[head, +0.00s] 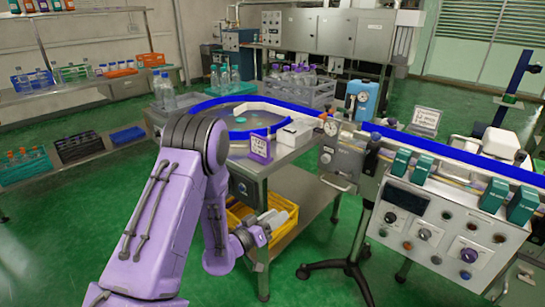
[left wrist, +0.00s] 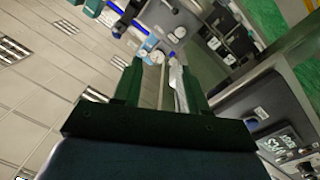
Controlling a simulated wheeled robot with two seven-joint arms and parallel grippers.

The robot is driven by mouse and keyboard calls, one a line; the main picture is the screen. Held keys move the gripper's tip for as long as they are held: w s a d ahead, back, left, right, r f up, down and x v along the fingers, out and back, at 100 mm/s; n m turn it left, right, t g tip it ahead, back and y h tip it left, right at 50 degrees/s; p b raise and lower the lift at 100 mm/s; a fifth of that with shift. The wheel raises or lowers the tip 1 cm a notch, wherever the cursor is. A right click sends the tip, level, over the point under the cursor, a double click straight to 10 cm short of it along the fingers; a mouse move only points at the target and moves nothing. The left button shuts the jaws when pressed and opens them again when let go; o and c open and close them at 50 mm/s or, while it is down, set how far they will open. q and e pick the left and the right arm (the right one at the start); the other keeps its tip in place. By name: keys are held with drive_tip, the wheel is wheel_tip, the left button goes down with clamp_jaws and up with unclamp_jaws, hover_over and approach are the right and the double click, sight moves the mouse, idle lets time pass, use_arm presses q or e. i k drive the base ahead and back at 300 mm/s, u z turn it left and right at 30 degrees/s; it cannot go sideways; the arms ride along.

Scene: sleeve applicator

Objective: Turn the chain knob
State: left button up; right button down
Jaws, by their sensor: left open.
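A grey control box (head: 446,235) stands at the right in the head view. The labels are too small to read, so I cannot tell which is the chain knob. My left gripper (head: 262,232) is well left of the box, low beside the steel table, and touches no knob. In the left wrist view its dark fingers (left wrist: 160,78) stand apart with nothing clearly held between them. My right gripper is out of view.
A blue-edged conveyor (head: 455,156) runs above the control box. A grey unit with a crank (head: 340,165) and a stand with black legs lie between my gripper and the box. A yellow crate (head: 275,222) sits on the table's lower shelf. Green floor is open at front.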

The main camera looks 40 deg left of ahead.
sight(326, 158)
drive_tip(key=u, duration=0.2)
drive_tip(key=i, duration=1)
drive_tip(key=z, duration=0.05)
